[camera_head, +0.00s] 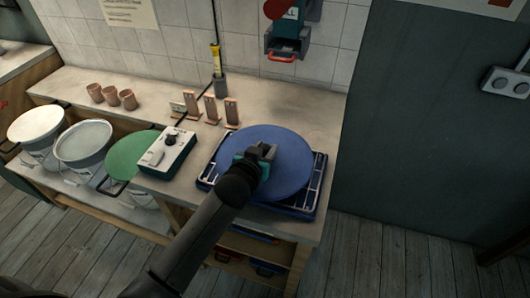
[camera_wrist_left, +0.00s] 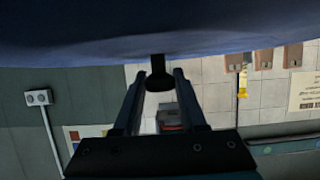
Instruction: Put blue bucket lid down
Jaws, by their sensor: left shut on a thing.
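The blue bucket lid (camera_head: 285,158) is a round blue disc at the right end of the counter in the head view. It lies over a dark blue rack or tray (camera_head: 312,190); I cannot tell whether it touches it. My left gripper (camera_head: 264,152) is over the middle of the lid and shut on its knob. In the left wrist view the lid (camera_wrist_left: 100,30) fills the top, and its dark knob (camera_wrist_left: 158,78) sits between the fingers of my left gripper (camera_wrist_left: 158,85). My right gripper is not in view.
A white control box (camera_head: 168,153) stands left of the lid. Buckets line the left, one with a green lid (camera_head: 130,155). Clay cups (camera_head: 112,96) and upright clay pieces (camera_head: 211,108) stand behind. A red-handled wall unit (camera_head: 285,48) hangs above. The counter's back right is clear.

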